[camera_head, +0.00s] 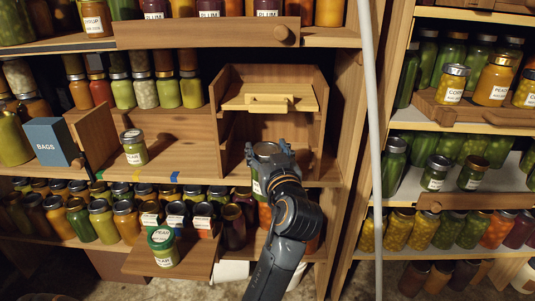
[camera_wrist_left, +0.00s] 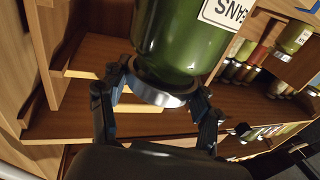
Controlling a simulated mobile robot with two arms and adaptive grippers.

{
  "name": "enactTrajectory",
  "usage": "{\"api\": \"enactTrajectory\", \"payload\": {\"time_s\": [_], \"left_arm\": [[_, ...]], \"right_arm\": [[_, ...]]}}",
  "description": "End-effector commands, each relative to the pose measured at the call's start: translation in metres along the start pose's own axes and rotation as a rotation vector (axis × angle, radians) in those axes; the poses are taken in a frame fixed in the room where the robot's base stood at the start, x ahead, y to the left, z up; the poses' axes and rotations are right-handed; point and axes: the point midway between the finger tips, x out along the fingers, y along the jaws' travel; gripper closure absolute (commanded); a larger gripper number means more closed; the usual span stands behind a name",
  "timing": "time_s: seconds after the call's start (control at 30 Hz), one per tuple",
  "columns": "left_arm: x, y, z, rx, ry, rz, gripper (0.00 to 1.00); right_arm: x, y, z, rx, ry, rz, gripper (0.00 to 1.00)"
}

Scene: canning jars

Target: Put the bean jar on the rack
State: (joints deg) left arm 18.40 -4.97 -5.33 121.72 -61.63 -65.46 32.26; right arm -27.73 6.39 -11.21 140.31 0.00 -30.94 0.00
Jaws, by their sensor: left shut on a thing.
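The bean jar (camera_wrist_left: 180,40) is green with a white label reading "...ANS" in the left wrist view. My left gripper (camera_wrist_left: 162,95) is shut around its metal lid. In the head view the bean jar (camera_head: 257,184) is mostly hidden behind my left gripper (camera_head: 272,157), in front of a wooden open-fronted unit (camera_head: 225,120). This unit has side ledges and a light board with a handle (camera_head: 268,99) across its upper part. Whether the jar touches the shelf below is unclear. I cannot tell for sure which fixture is the rack. My right gripper is not in view.
A labelled green jar (camera_head: 134,147) stands left of the unit, near a blue BAGS box (camera_head: 52,142). A pale vertical pole (camera_head: 371,130) stands right of my arm. Packed jar shelves lie on both sides.

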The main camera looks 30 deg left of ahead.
Motion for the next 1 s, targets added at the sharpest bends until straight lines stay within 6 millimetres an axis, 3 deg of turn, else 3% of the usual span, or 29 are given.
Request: {"api": "enactTrajectory", "payload": {"time_s": [0.33,1.0], "left_arm": [[-0.002,0.001,-0.002,-0.007,0.003,0.002,1.0],[0.043,0.012,-0.003,-0.003,0.007,0.001,1.0]], "right_arm": [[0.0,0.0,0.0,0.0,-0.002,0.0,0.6],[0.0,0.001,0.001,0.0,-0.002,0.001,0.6]]}}
